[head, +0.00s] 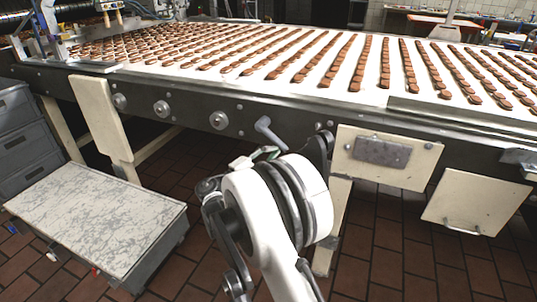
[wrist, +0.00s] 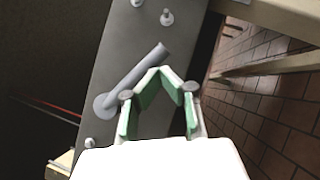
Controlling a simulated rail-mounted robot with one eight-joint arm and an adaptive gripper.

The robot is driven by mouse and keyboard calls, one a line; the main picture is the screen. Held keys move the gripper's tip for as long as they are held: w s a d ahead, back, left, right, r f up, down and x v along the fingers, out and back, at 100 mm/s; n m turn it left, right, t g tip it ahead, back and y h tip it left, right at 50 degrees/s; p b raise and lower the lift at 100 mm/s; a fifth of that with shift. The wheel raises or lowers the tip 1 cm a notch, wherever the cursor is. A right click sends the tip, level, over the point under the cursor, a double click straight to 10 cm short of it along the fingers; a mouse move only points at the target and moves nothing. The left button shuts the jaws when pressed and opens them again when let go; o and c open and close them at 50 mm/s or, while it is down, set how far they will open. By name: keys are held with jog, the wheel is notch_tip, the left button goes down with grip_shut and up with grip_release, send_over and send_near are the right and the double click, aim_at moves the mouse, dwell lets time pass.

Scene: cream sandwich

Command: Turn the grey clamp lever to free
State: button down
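The grey clamp lever (head: 268,131) is on the dark side rail of the conveyor, its arm slanting up-left from its pivot in the head view. In the wrist view the lever (wrist: 135,77) runs from a round pivot at lower left to a free end at upper right. My gripper (wrist: 161,70) has green-padded fingers whose tips come together just right of the lever's free half. Nothing shows between them. Whether the tips touch the lever cannot be told. In the head view my white wrist hides most of the gripper and part of the lever's base.
The conveyor belt (head: 228,77) carries rows of brown biscuits above the rail. Round fittings (head: 161,108) stud the rail. Cream panels (head: 385,158) hang at right. A grey-topped box (head: 95,220) stands at lower left, beside stacked grey crates (head: 25,135). Tiled floor lies open below.

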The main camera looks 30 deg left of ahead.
jog(key=shift+w+d+r, duration=0.2)
jog(key=shift+d+r, duration=0.75)
jog(key=shift+r, duration=0.05)
